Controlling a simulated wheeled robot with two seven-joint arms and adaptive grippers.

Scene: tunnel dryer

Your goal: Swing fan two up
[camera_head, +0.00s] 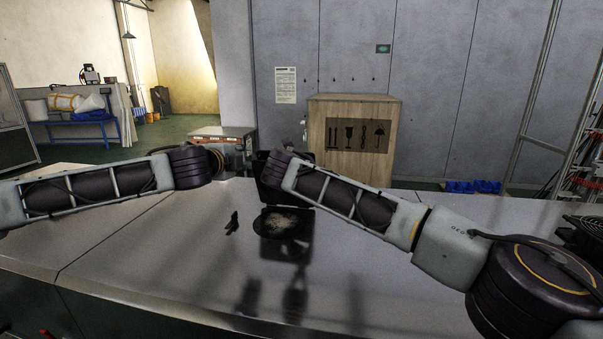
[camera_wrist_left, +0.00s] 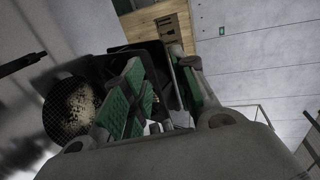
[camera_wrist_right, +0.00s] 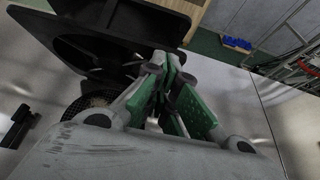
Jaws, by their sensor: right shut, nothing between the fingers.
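A black boxy fan housing stands raised at the back of the table in the head view, mostly hidden behind my right arm; its hollow frame shows in the right wrist view (camera_wrist_right: 110,45). A round mesh-covered opening (camera_head: 280,222) lies in front of it. No label shows which fan it is. My left gripper (camera_head: 236,160) is at the housing's left side; its green-padded fingers are apart in the left wrist view (camera_wrist_left: 160,80), with dark housing behind the gap. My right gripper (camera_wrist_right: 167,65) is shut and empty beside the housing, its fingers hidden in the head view.
A small black latch-like part (camera_head: 232,222) stands on the table left of the opening. A black finned unit (camera_head: 582,230) is at the right edge. A wooden crate (camera_head: 352,105) stands behind. The steel tabletop (camera_head: 150,255) is clear at front left.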

